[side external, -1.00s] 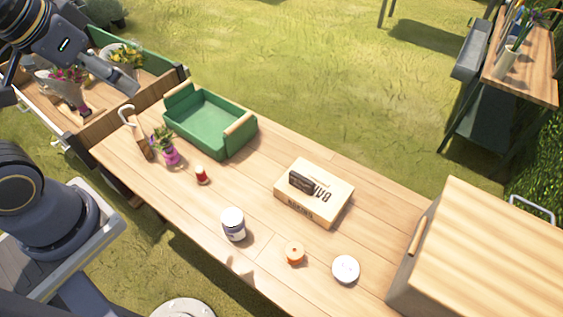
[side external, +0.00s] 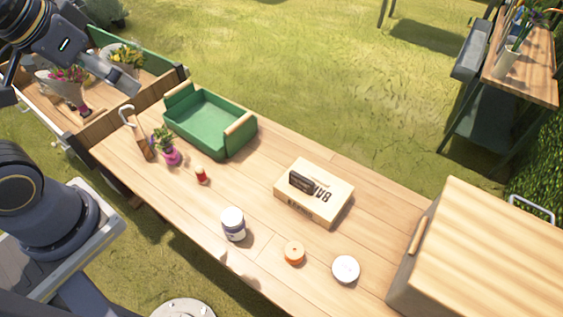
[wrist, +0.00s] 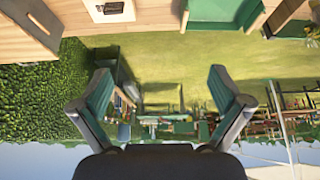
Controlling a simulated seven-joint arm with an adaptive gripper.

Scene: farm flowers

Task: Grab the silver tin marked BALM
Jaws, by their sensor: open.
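A round, pale silver-white tin (side external: 345,269) lies flat near the front edge of the wooden table, left of the large wooden box. Its marking is too small to read. My gripper (side external: 124,82) is at the upper left, high above the far left end of the table and well away from the tin. In the wrist view my gripper (wrist: 163,92) has its two fingers spread wide with nothing between them. The tin is not visible in the wrist view.
On the table (side external: 190,214) stand a dark-and-white jar (side external: 233,225), an orange spool-like item (side external: 294,253), a small red item (side external: 201,175), a cardboard box (side external: 322,205) with a black block, a green tray (side external: 210,124) and a potted plant (side external: 167,148). A large wooden box (side external: 480,250) stands right.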

